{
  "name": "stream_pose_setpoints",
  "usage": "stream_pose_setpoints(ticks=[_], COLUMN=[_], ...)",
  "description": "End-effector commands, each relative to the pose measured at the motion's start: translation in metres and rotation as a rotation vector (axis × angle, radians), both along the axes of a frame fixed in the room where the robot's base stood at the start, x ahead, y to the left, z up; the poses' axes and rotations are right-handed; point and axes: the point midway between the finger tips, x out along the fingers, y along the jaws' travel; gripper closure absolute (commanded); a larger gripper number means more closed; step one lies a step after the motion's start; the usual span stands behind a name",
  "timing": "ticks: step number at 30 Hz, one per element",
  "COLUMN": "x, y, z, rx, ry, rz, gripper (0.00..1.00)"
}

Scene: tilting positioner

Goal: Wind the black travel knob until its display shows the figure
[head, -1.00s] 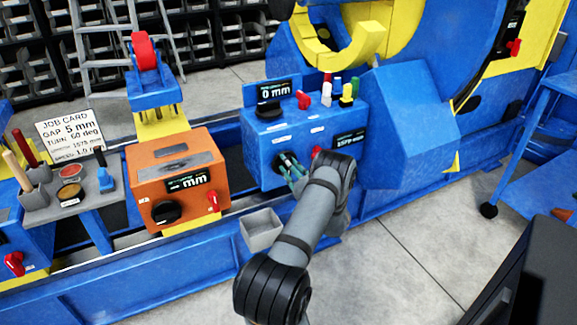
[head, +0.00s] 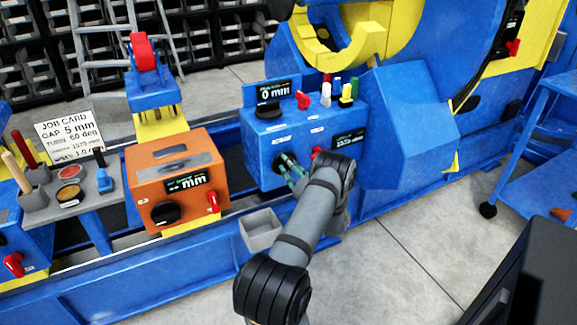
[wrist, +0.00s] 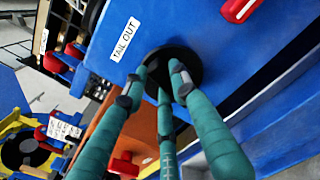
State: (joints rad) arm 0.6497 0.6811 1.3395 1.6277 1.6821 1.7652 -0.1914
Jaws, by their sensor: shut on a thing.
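My gripper (head: 288,167) has green fingers and is shut on a black knob (wrist: 185,60) on the front of the blue control box (head: 262,147). In the wrist view its fingertips (wrist: 160,82) close around the knob beside a "TAIL OUT" label (wrist: 126,40). A dark display (head: 348,140) to the right of the knob shows small figures that look like about 1575 mm, too small to read surely. The job card (head: 68,134) lists a gap of 5 mm, 60 deg, and a figure like 1575 mm.
A red lever (head: 318,153) sits close right of my gripper. Another display (head: 272,91) on top reads 0 mm, beside a black knob (head: 268,110) and coloured switches. An orange box (head: 150,180) stands to the left, with a grey bin (head: 262,230) below.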

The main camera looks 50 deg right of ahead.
Motion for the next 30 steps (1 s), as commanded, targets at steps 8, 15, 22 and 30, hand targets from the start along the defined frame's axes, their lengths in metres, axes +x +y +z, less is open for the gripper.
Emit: stream_pose_setpoints(ticks=[8,15,22,30], x=[0.001,0.001,-0.008,-0.057], y=[0.002,0.002,0.004,0.026], z=[-0.001,-0.001,-0.001,-0.001], rx=[0.002,0.000,0.002,0.005], ry=[0.003,0.002,0.003,0.002], rz=[0.006,0.005,0.002,-0.001], gripper=[0.58,0.54,0.54,0.54])
